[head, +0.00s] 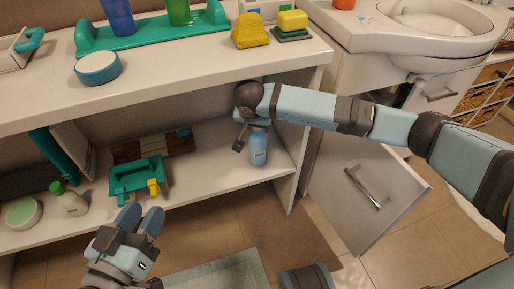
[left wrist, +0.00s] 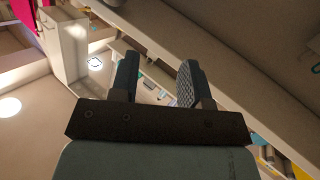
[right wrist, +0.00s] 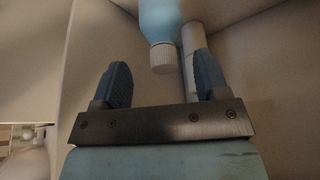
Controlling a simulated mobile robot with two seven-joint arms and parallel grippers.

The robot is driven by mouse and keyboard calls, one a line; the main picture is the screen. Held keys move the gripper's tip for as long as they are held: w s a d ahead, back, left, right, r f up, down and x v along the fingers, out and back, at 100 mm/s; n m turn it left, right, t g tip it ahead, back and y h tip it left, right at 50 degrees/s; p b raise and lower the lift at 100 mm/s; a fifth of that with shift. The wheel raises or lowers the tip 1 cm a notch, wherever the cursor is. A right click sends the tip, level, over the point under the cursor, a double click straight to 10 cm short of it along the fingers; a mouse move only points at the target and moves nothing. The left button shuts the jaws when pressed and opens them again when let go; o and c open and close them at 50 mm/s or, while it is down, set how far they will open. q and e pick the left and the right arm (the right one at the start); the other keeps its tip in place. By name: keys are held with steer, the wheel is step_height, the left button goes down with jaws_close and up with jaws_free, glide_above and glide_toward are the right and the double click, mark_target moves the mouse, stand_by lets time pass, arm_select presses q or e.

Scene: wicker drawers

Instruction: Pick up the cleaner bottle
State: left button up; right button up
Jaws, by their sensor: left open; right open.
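A light blue bottle (head: 258,150) with a label stands on the lower shelf of the vanity, near its right end. In the right wrist view the blue bottle (right wrist: 160,15) shows its white ribbed cap. My right gripper (right wrist: 163,78) is open, with the cap in front of the gap between its fingers and nothing gripped. In the head view my right arm reaches in under the counter and partly hides the bottle's top. My left gripper (head: 139,220) is open and empty in front of the shelf; its fingers also show in the left wrist view (left wrist: 157,78).
A teal caddy (head: 137,177) and a white bottle with a green cap (head: 70,203) stand further left on the lower shelf. The countertop (head: 180,65) lies above the right gripper. An open cabinet door (head: 385,190) stands right of the shelf. A white cylinder (right wrist: 192,38) is beside the bottle.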

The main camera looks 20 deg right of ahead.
mark_target(257, 142)
steer(key=shift+w+d+f, duration=0.1)
steer(key=shift+w+d, duration=0.15)
steer(key=shift+w, duration=0.2)
steer(key=shift+w+d, duration=0.2)
steer(key=shift+w, duration=0.25)
steer(key=b+x, duration=0.2)
steer(key=x, duration=0.2)
steer(key=shift+f, duration=0.2)
steer(key=shift+w+f, duration=0.1)
steer(key=shift+f, duration=0.1)
steer(key=shift+d, duration=0.1)
arm_select(q)
steer(key=shift+w+a+f+m, duration=0.25)
steer(key=shift+w+f+m, duration=0.25)
steer(key=shift+f+m, duration=0.15)
arm_select(e)
steer(key=shift+r, duration=0.1)
jaws_close()
